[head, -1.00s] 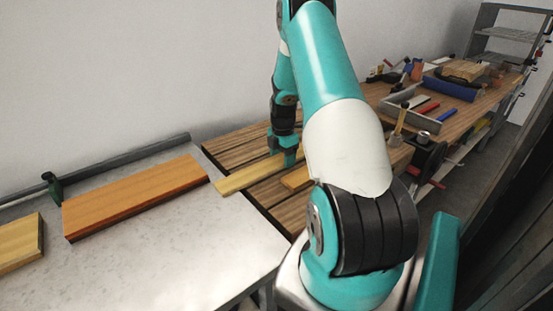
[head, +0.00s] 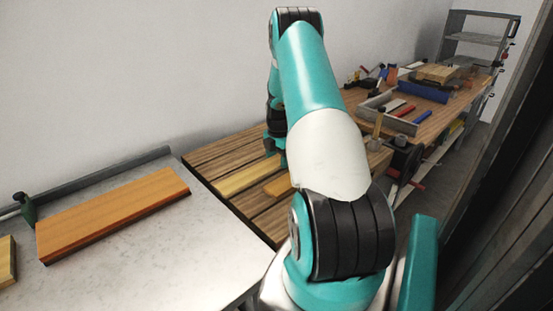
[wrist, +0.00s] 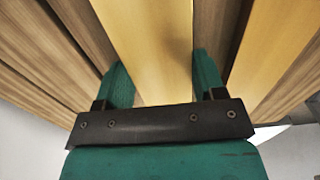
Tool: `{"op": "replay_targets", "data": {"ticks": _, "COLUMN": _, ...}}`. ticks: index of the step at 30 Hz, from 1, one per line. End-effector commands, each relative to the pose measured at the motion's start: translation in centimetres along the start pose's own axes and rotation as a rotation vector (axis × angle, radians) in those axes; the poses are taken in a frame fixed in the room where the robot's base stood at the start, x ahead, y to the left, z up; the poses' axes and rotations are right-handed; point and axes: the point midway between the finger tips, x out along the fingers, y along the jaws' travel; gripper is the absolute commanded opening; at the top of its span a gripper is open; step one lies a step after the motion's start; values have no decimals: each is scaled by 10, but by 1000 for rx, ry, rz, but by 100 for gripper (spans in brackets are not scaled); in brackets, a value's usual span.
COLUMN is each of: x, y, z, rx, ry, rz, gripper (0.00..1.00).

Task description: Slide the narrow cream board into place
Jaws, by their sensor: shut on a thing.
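The narrow cream board (head: 243,179) lies flat on the slatted wooden top (head: 225,150), running in line with the dark slats.
A shorter yellow board (head: 278,187) lies nearer on the slats. An orange-brown board (head: 115,212) rests on the grey metal counter (head: 165,250), with a green fitting (head: 27,208) behind it. Tools and a blue block (head: 422,92) stand on the workbench at right.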

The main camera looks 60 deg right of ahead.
Motion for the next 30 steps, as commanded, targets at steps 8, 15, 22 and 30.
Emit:
{"op": "replay_targets", "data": {"ticks": 8, "x": 0, "y": 1, "z": 8, "rx": 2, "ry": -2, "rz": 2, "gripper": 33}}
{"op": "replay_targets", "data": {"ticks": 15, "x": 0, "y": 0, "z": 29, "rx": 2, "ry": -1, "rz": 2, "gripper": 33}}
{"op": "replay_targets", "data": {"ticks": 22, "x": 0, "y": 0, "z": 48, "rx": 2, "ry": -1, "rz": 2, "gripper": 33}}
{"op": "replay_targets", "data": {"ticks": 30, "x": 0, "y": 0, "z": 71, "rx": 2, "ry": -2, "rz": 2, "gripper": 33}}
